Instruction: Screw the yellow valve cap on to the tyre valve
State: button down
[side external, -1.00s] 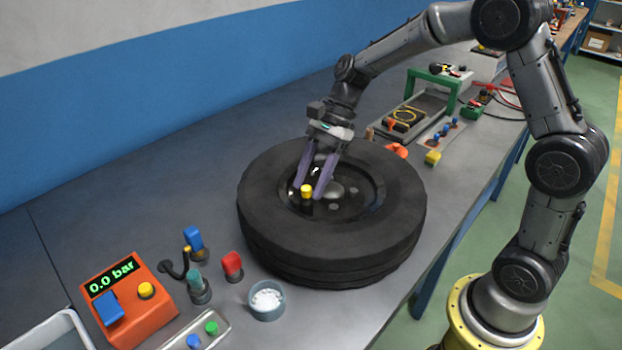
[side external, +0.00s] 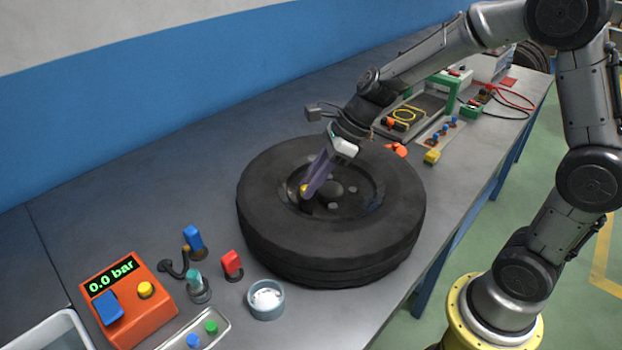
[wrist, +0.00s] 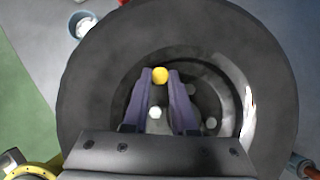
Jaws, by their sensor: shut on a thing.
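The black tyre (side external: 270,225) lies flat on the bench, and also fills much of the wrist view (wrist: 90,80). The yellow valve cap (side external: 304,188) is inside the wheel rim, at the valve position near the rim's front left. My gripper (side external: 308,192) reaches down at a slant into the rim, its purple fingers at the cap. In the wrist view the cap (wrist: 160,75) sits between the two fingertips (wrist: 160,77), and the gripper is shut on it. The tyre valve is hidden beneath the cap, so I cannot tell how far the cap is seated.
An orange gauge box (side external: 135,300) reading 0.0 bar stands at the front left. A small bowl (side external: 266,300) of white bits and a red-topped item (side external: 232,265) stand close to the tyre. A yellow block (side external: 432,157) lies behind right.

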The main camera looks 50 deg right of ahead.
jog(key=m, duration=0.1)
jog(key=m+t+h, duration=0.1)
jog(key=m, duration=0.1)
jog(key=shift+w+d+r+t, duration=0.1)
jog(key=shift+w+r+t, duration=0.1)
jog(key=shift+w+t, duration=0.15)
jog(key=shift+w+d+m+h, duration=0.15)
jog(key=shift+m+h, duration=0.45)
jog(key=shift+m, duration=0.5)
jog(key=c, duration=1.6)
grip_release()
jog(key=shift+r, duration=0.1)
jog(key=c, duration=0.8)
grip_release()
jog(key=shift+f, duration=0.2)
